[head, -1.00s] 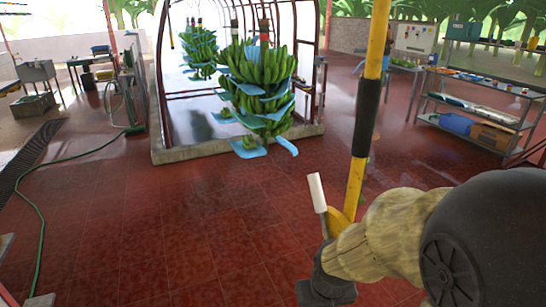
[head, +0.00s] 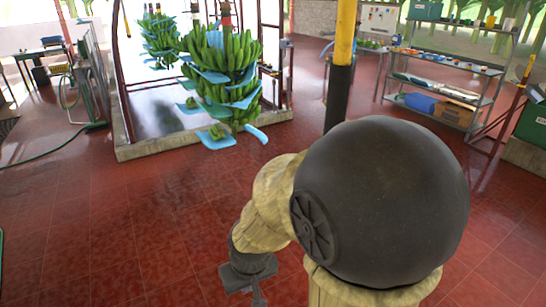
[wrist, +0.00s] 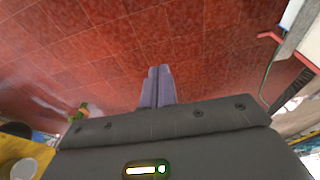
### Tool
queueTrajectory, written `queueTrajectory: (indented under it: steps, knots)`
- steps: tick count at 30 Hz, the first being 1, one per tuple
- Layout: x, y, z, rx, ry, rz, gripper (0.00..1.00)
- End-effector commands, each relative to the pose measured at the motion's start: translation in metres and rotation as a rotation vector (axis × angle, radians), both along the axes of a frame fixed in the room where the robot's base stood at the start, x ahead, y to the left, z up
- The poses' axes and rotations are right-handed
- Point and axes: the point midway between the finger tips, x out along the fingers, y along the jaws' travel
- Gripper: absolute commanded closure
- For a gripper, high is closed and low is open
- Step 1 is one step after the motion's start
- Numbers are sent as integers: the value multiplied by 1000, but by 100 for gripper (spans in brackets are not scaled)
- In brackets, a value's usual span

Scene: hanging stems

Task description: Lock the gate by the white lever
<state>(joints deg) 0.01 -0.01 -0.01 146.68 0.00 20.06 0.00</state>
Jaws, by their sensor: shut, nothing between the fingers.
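The yellow gate post (head: 346,25) with its black sleeve stands upright in the head view, just behind my arm. Its lower part is hidden by my arm. I cannot make out the white lever in the head view. In the wrist view a yellow part (wrist: 38,152) with a pale round piece on it shows at the lower left edge; I cannot tell if the pale piece is the lever. My gripper (head: 258,296) points down over the red floor, left of the post. In the wrist view its fingers (wrist: 158,75) are together and empty, apart from the yellow part.
Banana bunches (head: 228,75) hang at the framed enclosure (head: 130,150) ahead. A metal shelf (head: 450,95) with goods stands at the back right. A green hose (head: 50,154) lies at the left. The red tiled floor is clear in the left foreground.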

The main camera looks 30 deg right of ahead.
Motion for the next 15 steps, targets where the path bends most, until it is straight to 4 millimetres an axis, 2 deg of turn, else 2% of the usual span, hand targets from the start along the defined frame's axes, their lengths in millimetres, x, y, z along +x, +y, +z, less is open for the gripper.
queueTrajectory:
  steps: [5,8,11,15]
  knots:
    - [6,-1,6,-2,3,-1,100]
    - [20,-4,21,-6,15,-2,100]
    - [43,-11,45,-14,38,-5,100]
    - [80,-27,89,-28,86,-16,100]
